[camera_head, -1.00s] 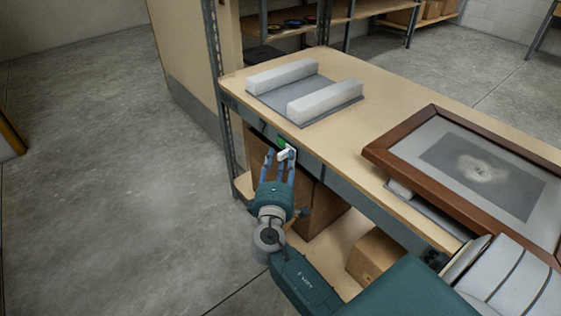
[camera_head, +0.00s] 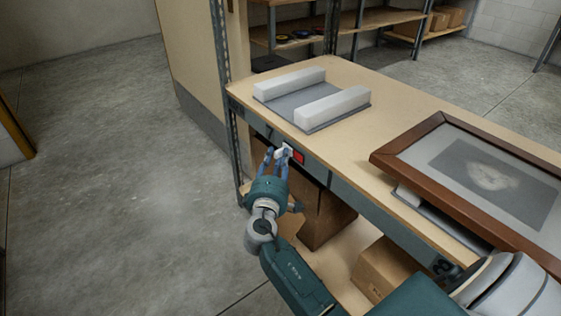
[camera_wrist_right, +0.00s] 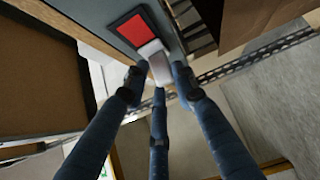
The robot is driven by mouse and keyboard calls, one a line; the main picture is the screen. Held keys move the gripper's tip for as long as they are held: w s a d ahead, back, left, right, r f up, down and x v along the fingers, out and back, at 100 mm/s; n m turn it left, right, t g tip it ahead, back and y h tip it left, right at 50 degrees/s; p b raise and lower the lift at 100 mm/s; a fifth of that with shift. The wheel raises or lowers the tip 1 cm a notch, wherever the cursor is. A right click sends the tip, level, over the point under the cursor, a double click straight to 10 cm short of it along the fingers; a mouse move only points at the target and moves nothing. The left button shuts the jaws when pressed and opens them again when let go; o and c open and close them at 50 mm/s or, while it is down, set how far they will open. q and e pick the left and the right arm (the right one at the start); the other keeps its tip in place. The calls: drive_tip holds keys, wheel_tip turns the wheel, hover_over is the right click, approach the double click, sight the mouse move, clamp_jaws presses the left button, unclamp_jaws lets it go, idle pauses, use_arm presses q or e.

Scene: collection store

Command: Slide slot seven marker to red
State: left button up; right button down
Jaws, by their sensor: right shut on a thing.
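The slot marker is a small white slider tab (camera_head: 286,149) on the front edge of the bench. A red patch (camera_head: 299,157) shows directly to the right of it, and no green shows. In the right wrist view the white tab (camera_wrist_right: 158,62) lies between the fingertips, with the red square (camera_wrist_right: 136,28) uncovered beside it in a dark frame. My right gripper (camera_head: 280,154) reaches up to the bench edge from the front and is shut on the tab. Its fingers hide part of the tab. My left gripper is not in view.
On the bench top (camera_head: 345,137) lie a grey mat with two pale padded blocks (camera_head: 331,107) and a brown-framed picture (camera_head: 404,193). Cardboard boxes (camera_head: 384,270) stand on the shelf below. A metal upright (camera_head: 233,150) is left of the gripper. Open floor lies farther left.

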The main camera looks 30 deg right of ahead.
drive_tip(key=c, duration=1.8)
unclamp_jaws()
drive_tip(key=shift+w+a+f, duration=0.1)
drive_tip(key=shift+a+f, duration=0.05)
drive_tip(key=shift+f, duration=0.15)
drive_tip(key=shift+o, duration=1.2)
drive_tip(key=shift+w+f, duration=0.15)
drive_tip(key=shift+w, duration=0.05)
drive_tip(key=shift+s, duration=0.1)
drive_tip(key=v, duration=1.2)
drive_tip(key=shift+r, duration=0.2)
